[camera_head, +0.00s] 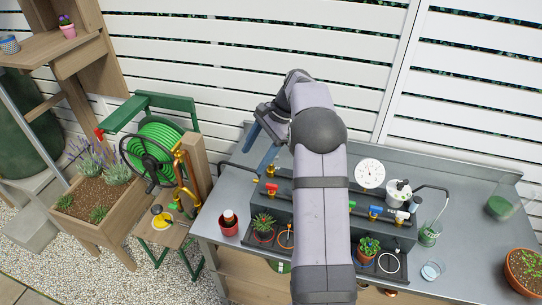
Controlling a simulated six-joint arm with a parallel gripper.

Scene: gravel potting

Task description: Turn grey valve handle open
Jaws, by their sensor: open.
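A dark manifold box (292,213) stands on the metal bench with several small coloured valve handles along it. A red handle (271,187) is at its left, and a blue one (375,211) is right of my arm. A small pale grey piece (413,205) at the right end may be the grey valve handle; it is too small to be sure or to read its position. My gripper (260,147) is open and empty, its blue fingers above the bench's back left, behind the red handle. My arm hides the manifold's middle.
A round white gauge (370,173) and a white pot-like item (398,193) stand behind the manifold. Potted plants (263,223) (368,247) sit in front. A green hose reel (156,147) is left of the bench.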

